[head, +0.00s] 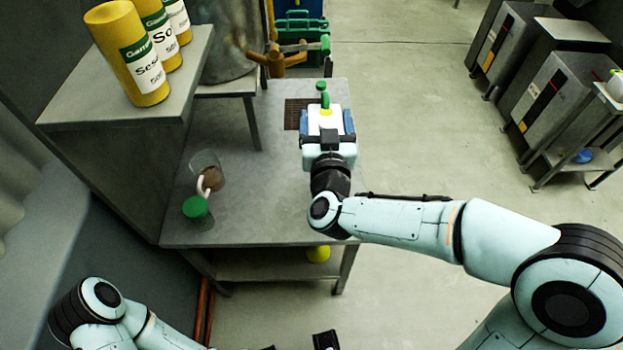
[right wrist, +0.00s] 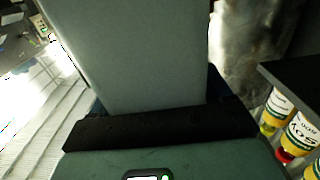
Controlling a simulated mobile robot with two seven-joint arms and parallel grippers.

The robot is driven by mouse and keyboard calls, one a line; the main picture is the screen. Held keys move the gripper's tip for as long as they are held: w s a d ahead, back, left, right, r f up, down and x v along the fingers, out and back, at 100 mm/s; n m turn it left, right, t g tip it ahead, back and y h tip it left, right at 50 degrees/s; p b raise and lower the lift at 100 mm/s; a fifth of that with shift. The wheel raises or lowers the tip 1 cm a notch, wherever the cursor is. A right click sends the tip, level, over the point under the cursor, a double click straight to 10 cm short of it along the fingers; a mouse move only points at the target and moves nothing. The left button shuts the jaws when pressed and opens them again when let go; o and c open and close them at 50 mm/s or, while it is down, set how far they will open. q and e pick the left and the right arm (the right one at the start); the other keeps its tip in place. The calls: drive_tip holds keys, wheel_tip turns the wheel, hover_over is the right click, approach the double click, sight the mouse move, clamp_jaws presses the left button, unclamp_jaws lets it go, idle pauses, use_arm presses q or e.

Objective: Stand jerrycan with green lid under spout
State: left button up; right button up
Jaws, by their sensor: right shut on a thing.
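My right gripper (head: 328,118) is over the far right part of the metal table and is shut on the jerrycan. In the head view the gripper hides most of the jerrycan; its green lid (head: 323,90) shows just beyond. In the right wrist view the jerrycan (right wrist: 140,55) is a pale grey, flat-sided body between the fingers. An orange-brown spout fitting (head: 276,60) is beyond the lid, slightly left. I cannot tell whether the jerrycan touches the table. Only dark pieces of my left gripper (head: 297,346) show at the bottom edge; its opening is unclear.
The metal table (head: 260,200) has a dark grate (head: 298,113) near its far end. A clear jar (head: 208,170) and a green-lidded container (head: 197,210) stand at left. Yellow bottles (head: 130,55) stand on a raised shelf (head: 110,110). The table's middle is clear.

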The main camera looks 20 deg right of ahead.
use_arm(q)
drive_tip(key=f+b, duration=0.1)
drive_tip(key=b, duration=0.1)
drive_tip(key=w+f+b, duration=0.1)
drive_tip(key=f+b, duration=0.1)
drive_tip(key=shift+w+f+t, duration=0.1)
drive_tip(key=shift+t, duration=0.3)
use_arm(e)
wheel_tip(320, 180, down, 20)
drive_tip(key=shift+s, duration=0.15)
drive_tip(key=shift+r, duration=0.15)
drive_tip(key=shift+f+b, duration=0.25)
drive_tip(key=shift+b, duration=0.05)
use_arm(q)
drive_tip(key=shift+f, duration=0.15)
use_arm(e)
drive_tip(key=o, duration=1.5)
drive_tip(key=shift+r, duration=0.1)
